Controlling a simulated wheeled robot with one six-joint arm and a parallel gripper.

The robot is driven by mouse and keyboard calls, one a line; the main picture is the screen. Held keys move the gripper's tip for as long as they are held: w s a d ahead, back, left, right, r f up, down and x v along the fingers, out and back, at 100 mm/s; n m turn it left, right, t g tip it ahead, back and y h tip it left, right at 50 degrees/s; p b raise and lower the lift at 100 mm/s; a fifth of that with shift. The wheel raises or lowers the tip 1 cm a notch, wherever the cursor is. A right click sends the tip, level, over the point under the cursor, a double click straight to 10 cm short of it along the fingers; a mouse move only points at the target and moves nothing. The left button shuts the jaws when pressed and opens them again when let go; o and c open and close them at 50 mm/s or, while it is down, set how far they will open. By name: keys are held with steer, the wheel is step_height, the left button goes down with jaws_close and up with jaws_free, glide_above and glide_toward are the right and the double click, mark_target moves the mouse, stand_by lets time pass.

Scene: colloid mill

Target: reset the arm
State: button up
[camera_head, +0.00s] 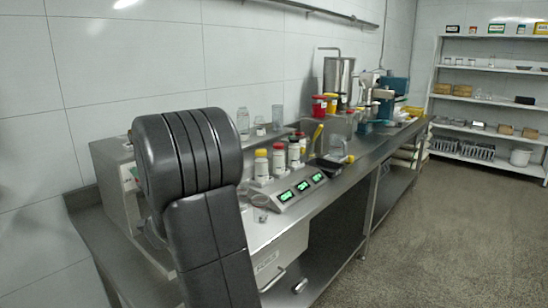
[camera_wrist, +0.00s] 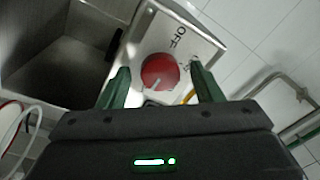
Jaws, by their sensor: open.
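My gripper (camera_wrist: 157,85) shows in the wrist view with its two green fingers apart, so it is open. Between and beyond the fingertips is a red round knob (camera_wrist: 160,71) on a pale panel marked OFF (camera_wrist: 180,40). I cannot tell from this view whether a finger touches the knob; nothing is held. In the head view my dark arm stands large in the left foreground, and my gripper is hidden behind it.
A steel counter (camera_head: 335,190) runs along the tiled wall. It bears capped bottles (camera_head: 278,160), a scale with green displays (camera_head: 298,188) and a blue machine (camera_head: 390,98). White shelves (camera_head: 490,95) stand at the back right. The floor (camera_head: 430,240) at right is clear.

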steer(key=n, duration=0.4)
stand_by(0.5)
